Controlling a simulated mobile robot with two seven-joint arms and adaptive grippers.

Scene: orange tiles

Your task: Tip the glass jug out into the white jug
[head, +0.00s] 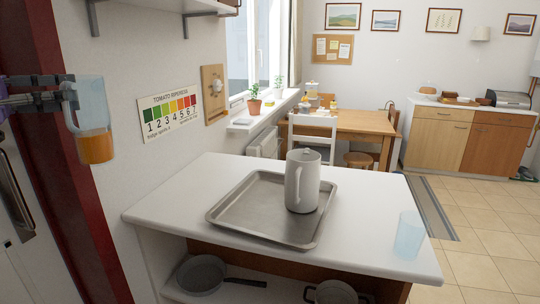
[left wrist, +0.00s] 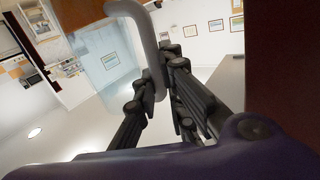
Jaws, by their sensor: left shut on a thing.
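The glass jug (head: 90,100) is held up at the left of the head view, left of the counter and higher than the white jug. It looks upright, with orange liquid (head: 97,146) in its lower part. My left gripper (head: 66,95) is shut on its handle. The left wrist view shows the grey handle (left wrist: 152,60) between the dark fingers. The white jug (head: 301,183) stands upright on a metal tray (head: 228,212) on the counter, handle towards me. Its inside is hidden. My right gripper is in neither view.
A bluish clear tumbler (head: 409,236) stands near the right edge of the white counter (head: 365,225). Pans (head: 200,275) sit on the shelf below. A wall with a tomato ripeness chart (head: 168,112) is behind the glass jug. The counter's left end is clear.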

